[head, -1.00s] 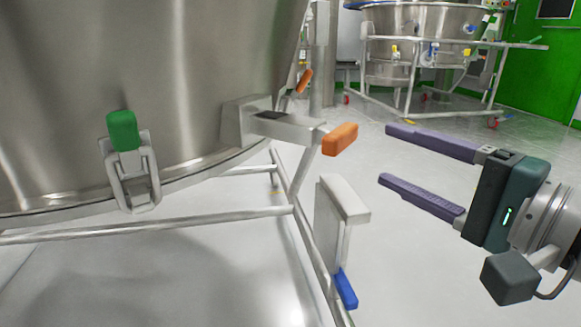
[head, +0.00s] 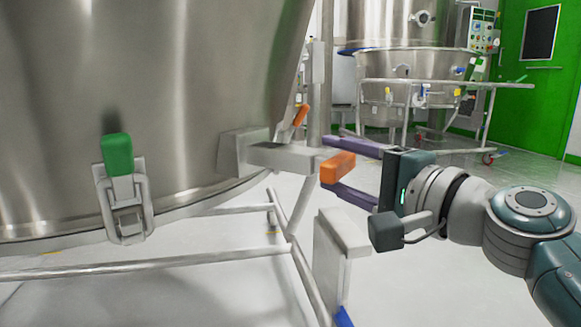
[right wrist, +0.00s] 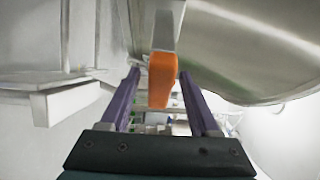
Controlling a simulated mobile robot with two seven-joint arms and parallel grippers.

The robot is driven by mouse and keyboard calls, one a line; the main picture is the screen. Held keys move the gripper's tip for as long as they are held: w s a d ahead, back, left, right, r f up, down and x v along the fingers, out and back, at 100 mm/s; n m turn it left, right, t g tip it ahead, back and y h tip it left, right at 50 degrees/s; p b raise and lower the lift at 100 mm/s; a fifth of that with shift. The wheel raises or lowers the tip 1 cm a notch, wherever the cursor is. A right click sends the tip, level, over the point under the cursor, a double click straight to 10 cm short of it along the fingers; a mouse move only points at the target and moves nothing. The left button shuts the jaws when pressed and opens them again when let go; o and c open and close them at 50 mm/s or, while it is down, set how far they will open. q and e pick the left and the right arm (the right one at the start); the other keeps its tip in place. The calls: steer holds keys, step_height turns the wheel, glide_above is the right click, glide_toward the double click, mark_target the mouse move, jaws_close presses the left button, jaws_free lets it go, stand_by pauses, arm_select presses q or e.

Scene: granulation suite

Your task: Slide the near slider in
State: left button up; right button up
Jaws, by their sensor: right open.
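The near slider is a grey metal bar on the side of the steel bowl, ending in an orange tip (head: 337,167). The bar sticks out to the right from a grey block (head: 240,153). My right gripper (head: 326,164) is open, its purple fingers coming from the right, one above and one below the orange tip. In the right wrist view the orange tip (right wrist: 162,80) shows between the two open fingers (right wrist: 161,85); I see no clear contact. A second orange tip (head: 301,115) shows farther back. My left gripper is not in view.
A green-handled clamp (head: 118,155) hangs on the bowl (head: 160,80). Below are frame tubes (head: 150,262) and a grey bracket (head: 340,235) with a blue piece. Another steel vessel on a frame (head: 410,68) stands at the back right. Open floor lies to the right.

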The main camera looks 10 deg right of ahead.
steer(key=shift+c, duration=0.4)
jaws_close()
stand_by(0.9)
